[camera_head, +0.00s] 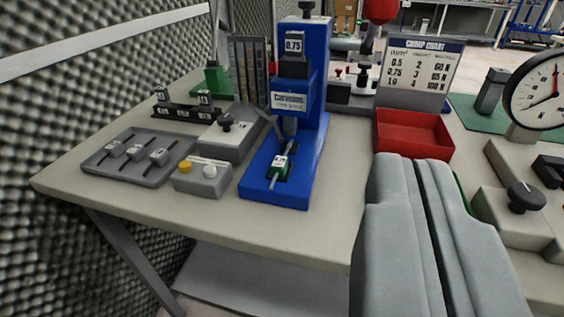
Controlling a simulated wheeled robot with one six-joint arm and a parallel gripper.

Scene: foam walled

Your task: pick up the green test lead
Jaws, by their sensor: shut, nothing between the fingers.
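A small green piece with a white label (280,165) sits in the base of the blue crimp press (272,192). A thin grey lead runs through it, tilted, and this looks like the green test lead. My gripper (412,165) is at the lower right, with its two grey fingers together and nothing seen between them. It is to the right of the press and nearer to me, apart from the green piece. My fingers hide part of the table and most of another green thing (461,190) just behind them.
A grey tray (100,171) with three labelled grey leads lies at left. A button box (202,190) stands beside the press. A red bin (413,148), chart stand (418,72) and dial gauge (540,93) stand at right. The table's front strip is clear.

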